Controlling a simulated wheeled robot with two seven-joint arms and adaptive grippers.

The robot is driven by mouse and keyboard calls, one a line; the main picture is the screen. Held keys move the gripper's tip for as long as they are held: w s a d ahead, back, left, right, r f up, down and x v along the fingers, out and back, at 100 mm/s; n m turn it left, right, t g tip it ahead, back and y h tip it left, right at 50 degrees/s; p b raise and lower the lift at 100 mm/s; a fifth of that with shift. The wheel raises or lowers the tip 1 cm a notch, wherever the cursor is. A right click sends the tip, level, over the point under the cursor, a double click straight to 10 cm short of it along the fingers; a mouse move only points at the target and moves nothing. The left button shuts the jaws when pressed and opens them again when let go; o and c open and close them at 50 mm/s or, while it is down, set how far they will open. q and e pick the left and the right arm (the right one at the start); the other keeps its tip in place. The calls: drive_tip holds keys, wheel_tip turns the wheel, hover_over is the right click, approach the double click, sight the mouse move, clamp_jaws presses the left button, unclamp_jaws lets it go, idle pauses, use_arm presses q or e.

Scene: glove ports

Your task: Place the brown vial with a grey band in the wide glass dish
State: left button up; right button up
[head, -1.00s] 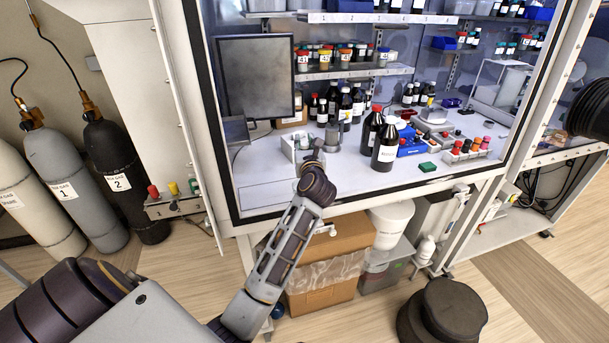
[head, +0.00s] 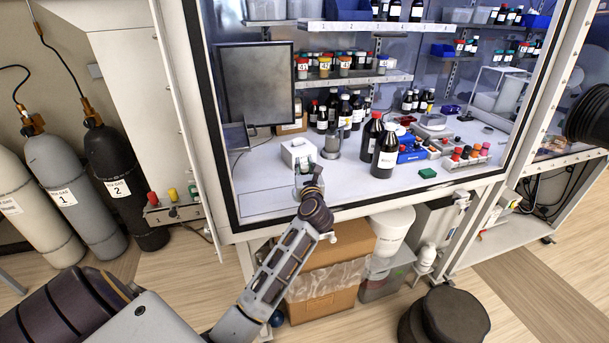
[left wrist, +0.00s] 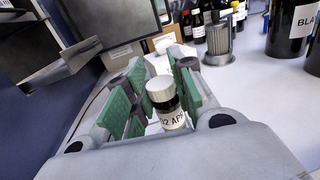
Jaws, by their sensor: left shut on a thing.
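My left gripper (head: 309,181) is over the front part of the cabinet worktop, just in front of a small white box (head: 298,152). In the left wrist view the gripper (left wrist: 152,98) is shut, its green pads on either side of a small dark vial (left wrist: 170,117). The vial has a whitish cap and a white label reading partly "02 APR". It looks upright between the pads; its lower part is hidden and I cannot make out a grey band. I cannot pick out the wide glass dish with certainty. My right gripper is not in view.
A grey metal cylinder (head: 332,142) and tall dark bottles (head: 384,152) stand right of the gripper. A monitor (head: 255,82) stands at the left. The front left worktop is clear.

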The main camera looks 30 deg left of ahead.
use_arm(q)
wheel_tip(320, 180, down, 2)
drive_tip(key=shift+f, duration=0.3)
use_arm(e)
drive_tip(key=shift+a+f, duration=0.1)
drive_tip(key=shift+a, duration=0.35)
use_arm(q)
drive_tip(key=shift+f, duration=0.1)
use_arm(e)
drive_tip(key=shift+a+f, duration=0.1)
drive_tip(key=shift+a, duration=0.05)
use_arm(q)
drive_tip(key=o, duration=0.9)
drive_tip(key=shift+c, duration=0.2)
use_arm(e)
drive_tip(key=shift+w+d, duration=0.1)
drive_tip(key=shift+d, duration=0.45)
use_arm(q)
drive_tip(key=shift+r, duration=0.2)
